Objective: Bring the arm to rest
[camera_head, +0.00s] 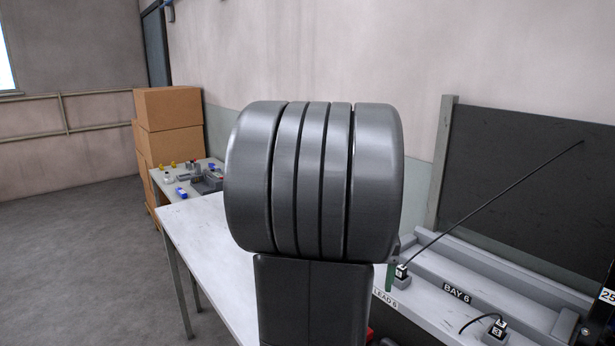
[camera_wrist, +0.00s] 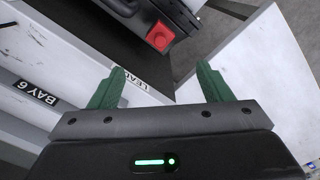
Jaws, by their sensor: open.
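My gripper (camera_wrist: 160,88) shows in the wrist view with two green fingers set wide apart. It is open and nothing is between the fingers. Behind them lie a white surface and the grey fixture edge with a partly covered LEAD label (camera_wrist: 147,80). In the head view a large dark grey joint of my arm fills the middle. It hides most of what lies behind it, and only a small green part of the gripper (camera_head: 389,276) shows at its right edge.
A white table (camera_head: 190,232) stands left of my arm. Boxes (camera_head: 170,120) are stacked behind a small table with loose parts. At right, the BAY 6 fixture (camera_head: 480,290) has a dark panel (camera_head: 530,180) and a thin slanting rod (camera_head: 490,205). The floor at left is clear.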

